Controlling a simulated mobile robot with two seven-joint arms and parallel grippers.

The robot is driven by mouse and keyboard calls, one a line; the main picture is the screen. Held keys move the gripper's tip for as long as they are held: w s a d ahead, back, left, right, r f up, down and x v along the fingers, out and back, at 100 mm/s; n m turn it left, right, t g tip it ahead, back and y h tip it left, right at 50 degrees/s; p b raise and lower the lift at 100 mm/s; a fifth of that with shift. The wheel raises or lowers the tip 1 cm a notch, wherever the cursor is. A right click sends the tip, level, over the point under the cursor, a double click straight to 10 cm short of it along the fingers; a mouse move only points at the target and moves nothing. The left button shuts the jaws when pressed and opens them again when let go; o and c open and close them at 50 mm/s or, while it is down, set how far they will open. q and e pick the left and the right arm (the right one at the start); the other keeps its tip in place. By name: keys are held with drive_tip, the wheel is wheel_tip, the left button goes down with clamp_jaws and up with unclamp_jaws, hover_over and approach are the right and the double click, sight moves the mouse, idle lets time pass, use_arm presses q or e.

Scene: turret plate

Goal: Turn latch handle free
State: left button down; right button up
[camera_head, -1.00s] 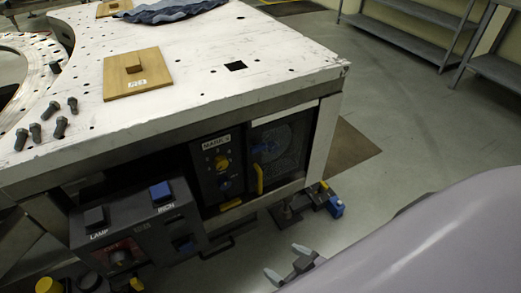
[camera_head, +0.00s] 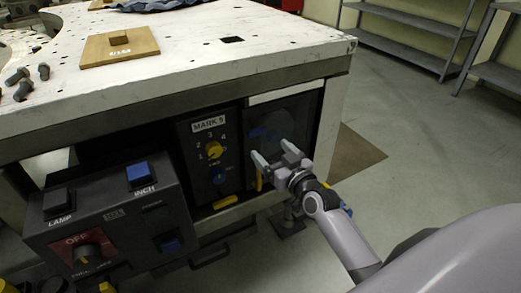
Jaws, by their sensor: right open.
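A dark window panel (camera_head: 302,112) is set in the front of the turret table. A yellow handle (camera_head: 259,180) shows at the panel's lower left, just below the left finger. I cannot tell which of the two is the latch handle. I see nothing between the fingers, and contact is unclear. My left gripper is not in view.
A MARK 5 dial panel (camera_head: 209,158) with yellow and blue knobs is left of the window. A grey control box (camera_head: 110,205) juts out at lower left. The white tabletop (camera_head: 280,60) overhangs above, with a wooden plate (camera_head: 119,46) and bolts.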

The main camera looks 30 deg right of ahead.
sight(258, 132)
drive_tip(key=shift+w+d+r+b, duration=0.15)
drive_tip(key=shift+w+b, duration=0.3)
drive_tip(key=shift+w, duration=1.55)
drive_tip(key=shift+w+d+r+b, duration=0.15)
drive_tip(key=shift+w+b, duration=0.25)
drive_tip(key=shift+w, duration=1.6)
drive_tip(key=shift+c, duration=0.3)
drive_tip(key=c, duration=1)
